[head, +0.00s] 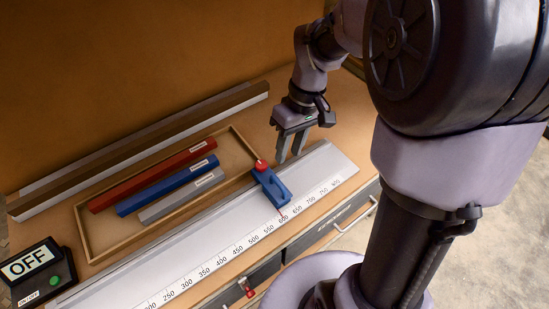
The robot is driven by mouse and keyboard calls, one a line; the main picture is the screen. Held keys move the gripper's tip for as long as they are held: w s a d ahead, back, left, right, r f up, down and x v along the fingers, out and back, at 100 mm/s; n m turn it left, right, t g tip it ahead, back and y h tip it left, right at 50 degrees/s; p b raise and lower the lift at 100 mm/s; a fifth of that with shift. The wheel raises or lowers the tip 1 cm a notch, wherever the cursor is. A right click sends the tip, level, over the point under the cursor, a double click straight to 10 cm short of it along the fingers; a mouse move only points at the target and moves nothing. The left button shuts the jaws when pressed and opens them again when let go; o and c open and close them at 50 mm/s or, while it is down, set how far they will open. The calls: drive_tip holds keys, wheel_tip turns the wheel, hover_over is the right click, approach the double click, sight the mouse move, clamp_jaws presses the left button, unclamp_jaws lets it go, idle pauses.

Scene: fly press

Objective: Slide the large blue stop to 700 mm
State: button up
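The large blue stop (272,186) sits across the pale scale rail (222,234), with a red knob (261,165) at its back end. Its thin red pointer meets the scale at about the 600 mark. The 700 mark lies farther along the scale, up and to the right. My gripper (289,157) points down just behind and to the right of the stop in the picture. Its two fingers are apart with nothing seen between them. It appears clear of the stop, but its exact height cannot be told.
A wooden tray (83,232) behind the rail holds red (153,175), blue (168,185) and grey (181,198) bars. A box with an OFF sign (31,262) stands at left. A small red part (246,287) is at the front edge. The rail right of the stop looks clear.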

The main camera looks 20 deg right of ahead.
sight(279, 183)
drive_tip(key=f+b, duration=0.1)
drive_tip(key=f, duration=0.2)
drive_tip(key=a+f+b, duration=0.1)
drive_tip(key=f, duration=0.3)
drive_tip(key=a+f+b, duration=0.1)
drive_tip(key=f+b, duration=0.1)
drive_tip(key=f, duration=0.1)
drive_tip(key=shift+s+f, duration=0.35)
drive_tip(key=shift+f, duration=0.05)
clamp_jaws()
idle(0.6)
